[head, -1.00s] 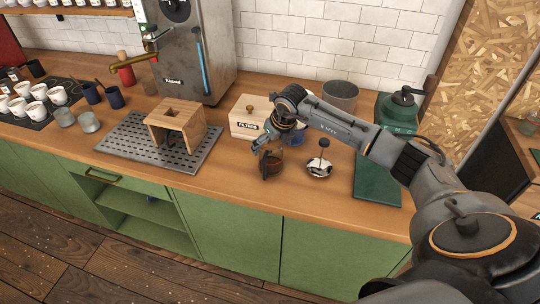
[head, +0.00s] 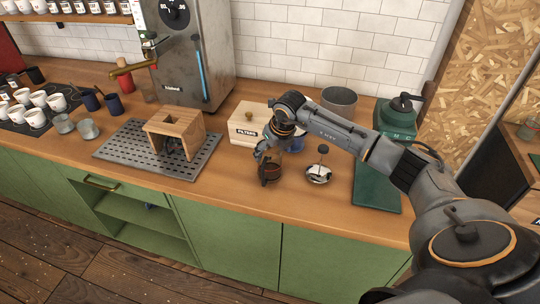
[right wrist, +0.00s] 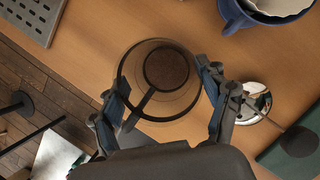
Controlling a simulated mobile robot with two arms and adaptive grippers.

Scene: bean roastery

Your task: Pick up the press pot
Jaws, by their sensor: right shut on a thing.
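The press pot (head: 270,174) is a clear glass pot with a dark handle, standing on the wooden counter near its front edge. In the right wrist view the press pot (right wrist: 188,107) is seen from above, with a dark brown round area inside. My right gripper (head: 263,153) is at the pot's top, and its fingers (right wrist: 160,82) are shut on the glass from both sides. The plunger lid (head: 319,174), metal with a dark knob, stands apart to the right of the pot. It also shows in the right wrist view (right wrist: 250,105). My left gripper is out of view.
A wooden filters box (head: 254,124) stands behind the pot, with a blue cup (right wrist: 262,17) near it. A green grinder (head: 378,184) is to the right. A drip grate (head: 118,150) with a wooden stand (head: 180,127) is to the left. The counter in front is clear.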

